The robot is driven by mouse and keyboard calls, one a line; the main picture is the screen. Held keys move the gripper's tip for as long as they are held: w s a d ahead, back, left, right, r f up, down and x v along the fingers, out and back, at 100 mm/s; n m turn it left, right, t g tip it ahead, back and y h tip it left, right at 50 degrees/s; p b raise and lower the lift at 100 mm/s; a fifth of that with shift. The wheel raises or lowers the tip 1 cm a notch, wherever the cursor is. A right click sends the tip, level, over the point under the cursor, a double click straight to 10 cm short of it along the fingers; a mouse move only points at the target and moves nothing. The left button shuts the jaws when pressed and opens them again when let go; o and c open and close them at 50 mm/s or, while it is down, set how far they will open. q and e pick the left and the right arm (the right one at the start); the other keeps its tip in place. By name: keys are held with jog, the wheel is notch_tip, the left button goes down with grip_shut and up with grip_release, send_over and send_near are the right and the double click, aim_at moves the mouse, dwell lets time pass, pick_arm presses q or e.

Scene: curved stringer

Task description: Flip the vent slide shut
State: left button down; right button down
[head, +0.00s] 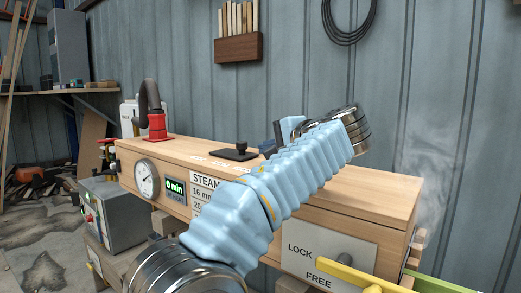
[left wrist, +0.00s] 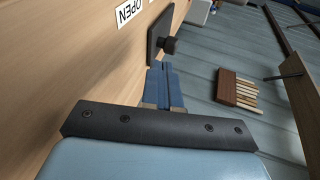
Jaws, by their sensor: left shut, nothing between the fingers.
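The vent slide is a flat black plate with a short black knob (head: 238,151) on top of the long wooden steam box (head: 312,193). The left wrist view shows the plate and its knob (left wrist: 170,45) just beyond my fingertips, next to a white label (left wrist: 127,10) reading OPEN. My left gripper (head: 268,147) is mostly hidden behind my own blue-sleeved arm. In the left wrist view its blue fingers (left wrist: 161,80) are together and empty, short of the knob with a small gap. My right gripper is not in view.
A red fitting with a dark hose (head: 156,125) stands at the box's left end. A gauge (head: 146,178) and display are on its front. A LOCK/FREE plate (head: 325,250) and a yellow bar (head: 352,276) are at lower right. Steam drifts at the right end.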

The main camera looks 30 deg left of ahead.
pick_arm(q)
jog(key=v, duration=0.7)
jog(key=shift+d, duration=0.2)
